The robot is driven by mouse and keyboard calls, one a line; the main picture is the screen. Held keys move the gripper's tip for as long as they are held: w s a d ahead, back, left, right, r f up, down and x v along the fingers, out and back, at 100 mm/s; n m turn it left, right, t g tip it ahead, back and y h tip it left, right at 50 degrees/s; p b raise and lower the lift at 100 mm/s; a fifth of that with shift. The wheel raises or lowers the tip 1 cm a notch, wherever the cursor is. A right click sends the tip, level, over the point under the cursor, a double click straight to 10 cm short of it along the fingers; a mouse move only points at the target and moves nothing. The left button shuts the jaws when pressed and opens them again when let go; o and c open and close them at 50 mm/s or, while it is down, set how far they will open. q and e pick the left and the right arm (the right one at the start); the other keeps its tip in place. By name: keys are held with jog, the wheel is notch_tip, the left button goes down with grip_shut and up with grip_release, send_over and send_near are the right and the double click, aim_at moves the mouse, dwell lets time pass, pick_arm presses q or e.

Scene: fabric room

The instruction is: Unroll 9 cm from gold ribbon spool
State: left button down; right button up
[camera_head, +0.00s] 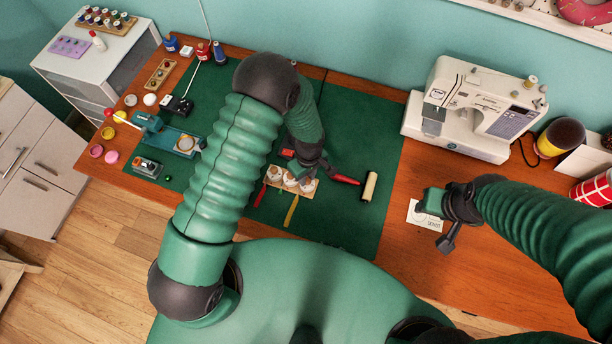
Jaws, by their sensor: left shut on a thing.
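My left gripper (308,178) reaches down to a light wooden rack (273,187) of white spools on the green mat. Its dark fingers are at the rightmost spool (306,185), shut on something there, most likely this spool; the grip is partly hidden. A gold ribbon strip (291,211) runs from the rack toward me over the mat. A red strip (260,195) lies left of it. I cannot tell which spool the gold strip comes from. My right gripper (440,218) is open and empty over a white card (424,216), away from the rack.
A roller (370,186) with a red handle lies just right of the rack. A white sewing machine (475,110) stands at the back right. Several small tools and pots crowd the mat's left side. The mat's front right (345,230) is clear.

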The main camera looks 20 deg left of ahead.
pick_arm(q)
jog(key=shift+s+d+f+m, duration=0.1)
jog(key=shift+s+d+m, duration=0.1)
jog(key=shift+d+m, duration=0.15)
jog(key=m, duration=0.2)
jog(key=shift+s+a+f+m, duration=0.1)
jog(key=shift+a+m, duration=0.05)
jog(key=shift+m, duration=0.2)
jog(key=m+b, duration=0.1)
jog(key=m, duration=0.2)
jog(key=shift+m, duration=0.4)
jog(key=m, duration=0.4)
jog(key=shift+s, duration=0.1)
jog(key=m, duration=0.6)
jog(key=shift+m, duration=0.4)
jog(key=m, duration=0.5)
jog(key=shift+m+t+p, duration=0.3)
jog(key=shift+p, duration=0.05)
pick_arm(e)
jog(key=shift+d+f, duration=0.35)
jog(key=shift+d, duration=0.15)
pick_arm(q)
jog(key=shift+a, duration=0.1)
